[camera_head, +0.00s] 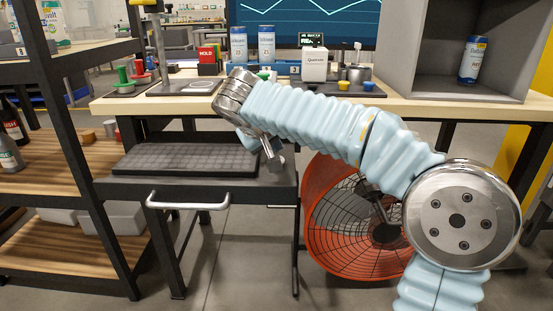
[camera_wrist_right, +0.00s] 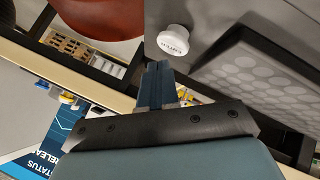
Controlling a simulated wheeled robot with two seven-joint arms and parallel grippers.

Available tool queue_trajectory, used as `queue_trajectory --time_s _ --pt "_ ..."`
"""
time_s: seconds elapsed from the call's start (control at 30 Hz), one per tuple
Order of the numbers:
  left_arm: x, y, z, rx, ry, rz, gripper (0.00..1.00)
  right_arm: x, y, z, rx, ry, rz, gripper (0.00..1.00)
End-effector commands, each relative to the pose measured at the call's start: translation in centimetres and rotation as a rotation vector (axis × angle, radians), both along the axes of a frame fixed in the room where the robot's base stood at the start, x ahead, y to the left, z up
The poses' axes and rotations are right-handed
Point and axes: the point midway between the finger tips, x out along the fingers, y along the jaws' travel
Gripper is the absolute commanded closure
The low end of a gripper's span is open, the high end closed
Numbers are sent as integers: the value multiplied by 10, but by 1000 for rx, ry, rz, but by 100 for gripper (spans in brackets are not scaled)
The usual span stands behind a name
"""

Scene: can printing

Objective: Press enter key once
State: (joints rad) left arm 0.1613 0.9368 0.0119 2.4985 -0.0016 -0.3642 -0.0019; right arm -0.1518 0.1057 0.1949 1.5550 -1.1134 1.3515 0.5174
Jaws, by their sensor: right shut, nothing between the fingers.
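A white round key (camera_wrist_right: 173,40) with small dark lettering, apparently the enter key, shows in the right wrist view on a grey surface. A dark keyboard-like pad (camera_head: 187,160) lies on the pulled-out tray (camera_head: 240,188) in the head view; its dotted face also shows in the right wrist view (camera_wrist_right: 270,85). My right gripper (camera_head: 274,162) is over the right end of the tray, beside the pad. Its fingers (camera_wrist_right: 157,70) are shut and empty, with tips just short of the white key in the picture. Contact cannot be seen. In the head view the key is not distinguishable near the gripper. My left gripper is out of view.
A bench (camera_head: 400,104) behind carries blue-white cans (camera_head: 266,45), a red sign block (camera_head: 207,57) and a white device (camera_head: 315,65). A grey open cabinet (camera_head: 404,50) stands at right. A red fan (camera_head: 330,240) is below my arm. A wooden shelf rack (camera_head: 75,170) stands left.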

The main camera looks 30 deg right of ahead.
Motion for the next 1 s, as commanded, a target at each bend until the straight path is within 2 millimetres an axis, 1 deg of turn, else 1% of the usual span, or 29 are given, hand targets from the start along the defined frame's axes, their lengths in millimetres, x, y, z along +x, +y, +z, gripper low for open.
queue_trajectory --time_s 0.8,1.0 --pt "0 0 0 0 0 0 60 0 0 0 0 0 0 100" --pt "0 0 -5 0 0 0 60 0 0 -6 0 0 0 100"
